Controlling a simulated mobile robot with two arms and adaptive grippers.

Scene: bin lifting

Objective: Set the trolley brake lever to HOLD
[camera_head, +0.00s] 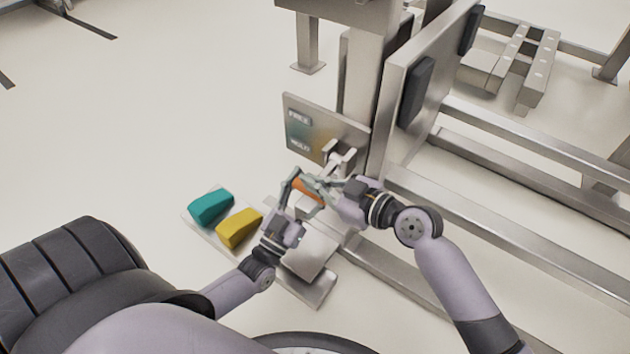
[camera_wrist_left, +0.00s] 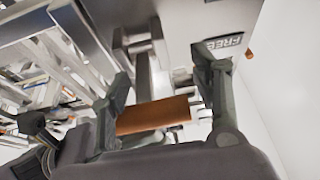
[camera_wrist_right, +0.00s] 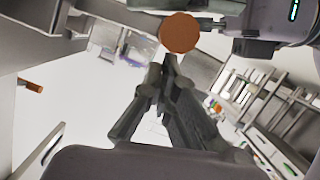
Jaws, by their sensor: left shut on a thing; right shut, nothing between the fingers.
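The brake plate (camera_head: 322,148) stands upright in the head view, with a FREE label (camera_head: 298,116) above a HOLD label (camera_head: 299,144). The lever's orange grip (camera_head: 306,190) is in front of it, low and to the right of HOLD. My left gripper (camera_head: 298,181) is shut on this grip; the left wrist view shows the grip (camera_wrist_left: 152,114) between the fingers and the FREE label (camera_wrist_left: 225,42) beyond. My right gripper (camera_head: 320,185) is shut and empty close beside the grip. The right wrist view shows its closed fingertips (camera_wrist_right: 163,70) just below the grip's round end (camera_wrist_right: 179,32).
A teal block (camera_head: 211,207) and a yellow block (camera_head: 239,229) sit on a low metal plate (camera_head: 318,290) left of my left gripper. The steel trolley frame (camera_head: 470,210) fills the right side. Bare floor lies to the left.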

